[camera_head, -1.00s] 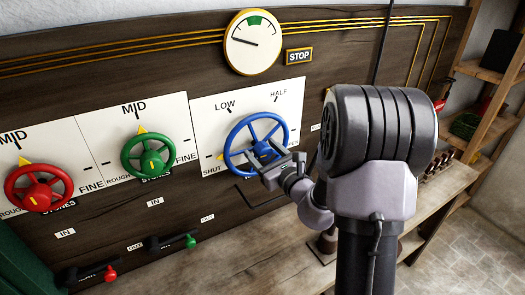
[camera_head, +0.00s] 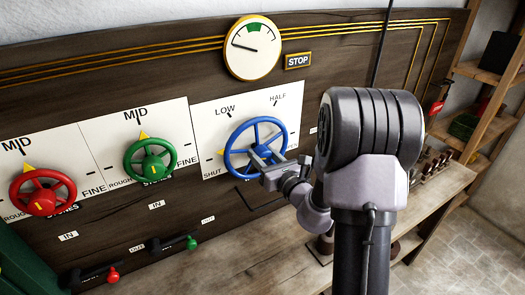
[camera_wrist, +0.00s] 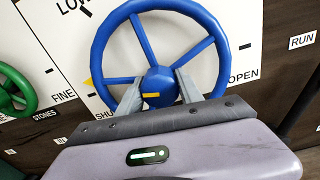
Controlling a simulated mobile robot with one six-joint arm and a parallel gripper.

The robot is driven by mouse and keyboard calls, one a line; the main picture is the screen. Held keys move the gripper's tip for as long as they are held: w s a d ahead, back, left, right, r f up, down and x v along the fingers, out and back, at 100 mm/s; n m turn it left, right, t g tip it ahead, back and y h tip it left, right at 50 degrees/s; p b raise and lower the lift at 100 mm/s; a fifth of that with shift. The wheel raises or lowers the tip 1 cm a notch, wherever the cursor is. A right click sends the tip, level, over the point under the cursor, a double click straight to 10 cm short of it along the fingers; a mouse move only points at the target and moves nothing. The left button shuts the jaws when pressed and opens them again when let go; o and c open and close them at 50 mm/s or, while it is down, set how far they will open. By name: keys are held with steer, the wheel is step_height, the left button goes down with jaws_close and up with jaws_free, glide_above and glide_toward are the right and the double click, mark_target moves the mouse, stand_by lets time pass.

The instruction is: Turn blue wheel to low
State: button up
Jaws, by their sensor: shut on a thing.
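The blue wheel (camera_head: 237,138) is on a white panel, with the SHUT label (camera_head: 213,164) at lower left, LOW (camera_head: 225,111) at upper left and HALF at upper right. A yellow pointer shows at the wheel's left rim, near SHUT, partly hidden by the wheel. My gripper (camera_head: 266,160) is at the lower right of the wheel's middle. In the wrist view my gripper (camera_wrist: 159,78) has one finger on each side of the blue hub (camera_wrist: 158,84) and is shut on the wheel there. A yellow mark shows on the hub.
A green wheel (camera_head: 133,163) and a red wheel (camera_head: 43,200) are to the left, both with pointers near MID. A round gauge (camera_head: 253,48) and a STOP sign (camera_head: 298,60) are above. Small levers with red and green knobs (camera_head: 191,242) are below, over a wooden bench (camera_head: 225,262).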

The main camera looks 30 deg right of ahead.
steer(key=m+p, duration=0.1)
steer(key=m, duration=0.1)
steer(key=m+p, duration=0.2)
steer(key=shift+r+m, duration=0.2)
steer(key=shift+m, duration=0.1)
steer(key=m+p, duration=0.3)
steer(key=m, duration=0.1)
steer(key=shift+f, duration=0.1)
steer(key=shift+m+p, duration=0.3)
steer(key=shift+p, duration=0.1)
steer(key=o, duration=1.3)
steer(key=shift+o, duration=0.2)
steer(key=shift+f, duration=0.1)
steer(key=shift+s, duration=0.1)
